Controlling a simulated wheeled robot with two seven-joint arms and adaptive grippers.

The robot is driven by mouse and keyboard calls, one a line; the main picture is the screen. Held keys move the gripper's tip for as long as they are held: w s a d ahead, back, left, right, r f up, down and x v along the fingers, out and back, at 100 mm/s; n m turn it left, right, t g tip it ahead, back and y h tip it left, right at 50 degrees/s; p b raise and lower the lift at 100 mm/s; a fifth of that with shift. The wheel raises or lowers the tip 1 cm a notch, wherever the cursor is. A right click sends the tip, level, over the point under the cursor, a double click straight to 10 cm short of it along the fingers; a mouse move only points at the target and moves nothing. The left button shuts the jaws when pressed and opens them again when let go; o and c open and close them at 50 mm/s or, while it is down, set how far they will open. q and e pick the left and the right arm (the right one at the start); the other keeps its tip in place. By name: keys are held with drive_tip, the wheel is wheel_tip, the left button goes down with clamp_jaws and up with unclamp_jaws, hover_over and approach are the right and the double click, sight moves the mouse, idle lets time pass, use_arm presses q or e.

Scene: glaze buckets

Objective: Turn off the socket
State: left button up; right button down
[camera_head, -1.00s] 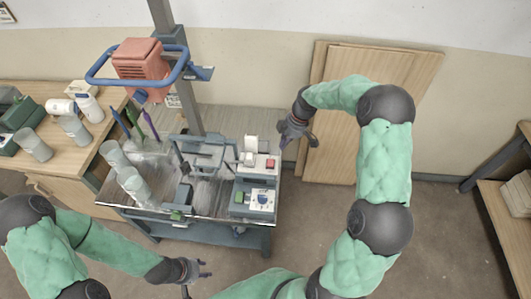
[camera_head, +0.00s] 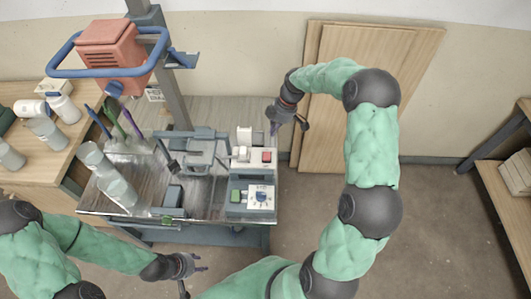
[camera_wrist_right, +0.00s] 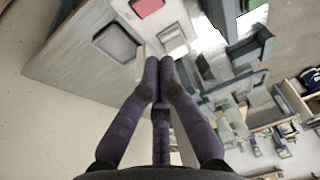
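A pale control box (camera_head: 252,167) stands at the right end of the metal worktable. Its top bears a red button (camera_head: 266,156) and a white switch (camera_head: 241,153); I cannot tell for sure which part is the socket. In the right wrist view the red button (camera_wrist_right: 147,7), the white switch (camera_wrist_right: 172,38) and a grey square recess (camera_wrist_right: 117,43) show ahead of the fingertips. My right gripper (camera_head: 287,124) is above and right of the box; its fingertips (camera_wrist_right: 160,64) are together and hold nothing. My left gripper (camera_head: 196,276) is open and empty in front of the worktable.
Below the box is a unit with a green button and a dial (camera_head: 261,197). A red machine (camera_head: 113,48) with a blue ring hangs on a post. Wooden boards (camera_head: 338,135) lean on the wall; floor at right is free.

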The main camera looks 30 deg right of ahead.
drive_tip(key=b, duration=0.3)
approach(264, 156)
drive_tip(key=x, duration=0.3)
drive_tip(key=a+x, duration=0.1)
drive_tip(key=x, duration=0.1)
drive_tip(key=shift+s, duration=0.2)
drive_tip(key=shift+s+f, duration=0.1)
drive_tip(key=shift+f, duration=0.6)
drive_tip(key=shift+s+a+f+b, duration=0.2)
drive_tip(key=shift+s+f+b, duration=0.1)
drive_tip(key=shift+f, duration=0.15)
drive_tip(key=shift+w+d, duration=0.1)
drive_tip(key=shift+w, duration=0.05)
drive_tip(key=shift+w+d+r, duration=0.15)
drive_tip(key=shift+w+d, duration=0.2)
drive_tip(key=shift+w, duration=0.25)
drive_tip(key=shift+r, duration=0.1)
